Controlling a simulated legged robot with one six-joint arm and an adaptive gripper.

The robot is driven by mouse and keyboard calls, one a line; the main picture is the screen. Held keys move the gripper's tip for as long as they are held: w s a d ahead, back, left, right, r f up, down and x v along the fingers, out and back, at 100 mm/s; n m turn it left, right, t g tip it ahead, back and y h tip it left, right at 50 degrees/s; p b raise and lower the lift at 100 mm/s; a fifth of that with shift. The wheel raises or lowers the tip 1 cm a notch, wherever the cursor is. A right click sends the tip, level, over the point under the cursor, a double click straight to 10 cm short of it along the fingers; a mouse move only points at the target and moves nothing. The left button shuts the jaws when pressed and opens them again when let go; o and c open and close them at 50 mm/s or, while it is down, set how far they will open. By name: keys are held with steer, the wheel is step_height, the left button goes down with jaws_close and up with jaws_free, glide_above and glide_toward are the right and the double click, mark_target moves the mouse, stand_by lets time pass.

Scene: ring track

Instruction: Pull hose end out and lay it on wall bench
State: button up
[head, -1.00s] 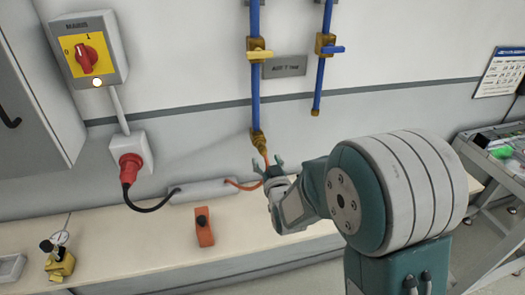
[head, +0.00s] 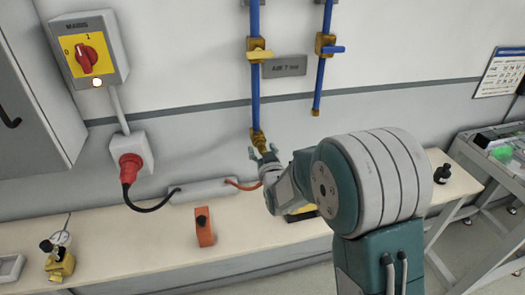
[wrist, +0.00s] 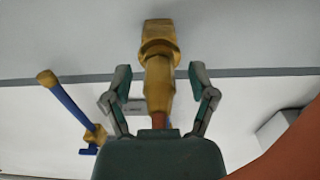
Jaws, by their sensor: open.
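An orange hose (head: 243,186) runs from a pale grey box on the bench up behind my gripper. Its upper end meets a brass coupling (head: 258,138) at the foot of the left blue pipe. My gripper (head: 267,156) is just below that coupling, its fingers pointing up. In the wrist view the brass coupling (wrist: 158,80) stands between the two open fingers, with no clear contact on either side. A short piece of hose shows under it, and a blurred stretch of hose (wrist: 290,150) crosses the lower right. The wall bench (head: 120,232) runs along the wall below.
The left pipe's yellow valve lever (head: 262,56) lies crosswise. A second blue pipe (head: 321,85) hangs to the right. The bench carries the grey box (head: 203,190), an orange block (head: 204,228), a brass gauge piece (head: 60,262) and a black bottle (head: 445,174). Bare bench lies left of the orange block.

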stand_by(0.6)
jaws_close()
steer(key=shift+s, duration=0.1)
steer(key=shift+v, duration=2.95)
